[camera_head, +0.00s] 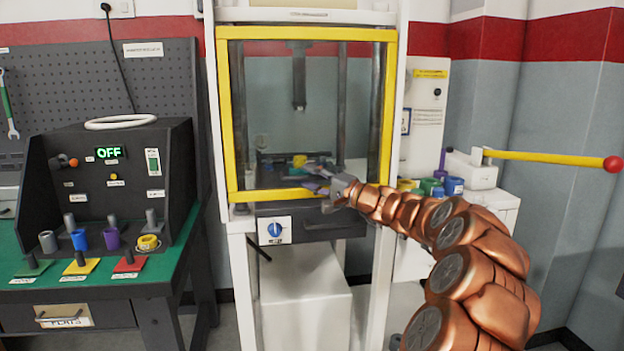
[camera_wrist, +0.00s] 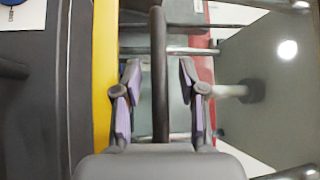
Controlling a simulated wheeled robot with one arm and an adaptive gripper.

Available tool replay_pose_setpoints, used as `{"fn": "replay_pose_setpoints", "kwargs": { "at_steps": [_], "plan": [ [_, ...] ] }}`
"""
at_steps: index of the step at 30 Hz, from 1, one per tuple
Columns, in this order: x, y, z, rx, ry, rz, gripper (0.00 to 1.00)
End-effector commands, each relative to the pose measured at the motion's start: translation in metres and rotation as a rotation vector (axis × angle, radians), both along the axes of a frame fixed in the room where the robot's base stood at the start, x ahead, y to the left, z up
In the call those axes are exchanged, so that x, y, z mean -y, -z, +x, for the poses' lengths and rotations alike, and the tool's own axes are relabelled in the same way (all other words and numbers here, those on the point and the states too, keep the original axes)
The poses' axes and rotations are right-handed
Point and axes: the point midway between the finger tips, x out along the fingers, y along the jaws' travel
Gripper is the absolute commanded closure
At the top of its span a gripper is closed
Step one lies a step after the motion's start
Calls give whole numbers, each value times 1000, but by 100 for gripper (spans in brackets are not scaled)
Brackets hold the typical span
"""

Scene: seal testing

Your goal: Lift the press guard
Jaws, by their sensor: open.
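The press guard (camera_head: 224,120) is a clear panel in a yellow frame, down across the front of the press. Its yellow frame edge also shows in the wrist view (camera_wrist: 105,60). My gripper (camera_head: 318,182) is at the lower part of the guard, just above its bottom yellow bar. In the wrist view my gripper (camera_wrist: 159,88) is open, with one purple-padded finger on each side of a dark bar (camera_wrist: 158,35), which looks like the guard's handle. The bar runs between the fingers with visible gaps on both sides. In the head view my gripper hides most of this bar.
A black control box (camera_head: 110,165) reading OFF stands on a green-topped bench (camera_head: 150,275) at left. A blue knob (camera_head: 275,230) is on the press front below the guard. A yellow lever with a red end (camera_head: 550,157) sticks out at right, beyond my arm.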

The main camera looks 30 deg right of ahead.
Motion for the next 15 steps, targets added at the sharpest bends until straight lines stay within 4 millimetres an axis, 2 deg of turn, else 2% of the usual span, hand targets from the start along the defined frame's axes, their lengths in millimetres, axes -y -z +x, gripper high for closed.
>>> {"fn": "replay_pose_setpoints", "kwargs": {
  "at_steps": [2, 12, 15],
  "plan": [
    [0, 0, 0, 0, 0, 0, 59],
    [0, 0, 0, -1, 0, 0, 94],
    [0, 0, 0, -1, 0, 1, 100]
  ]
}}
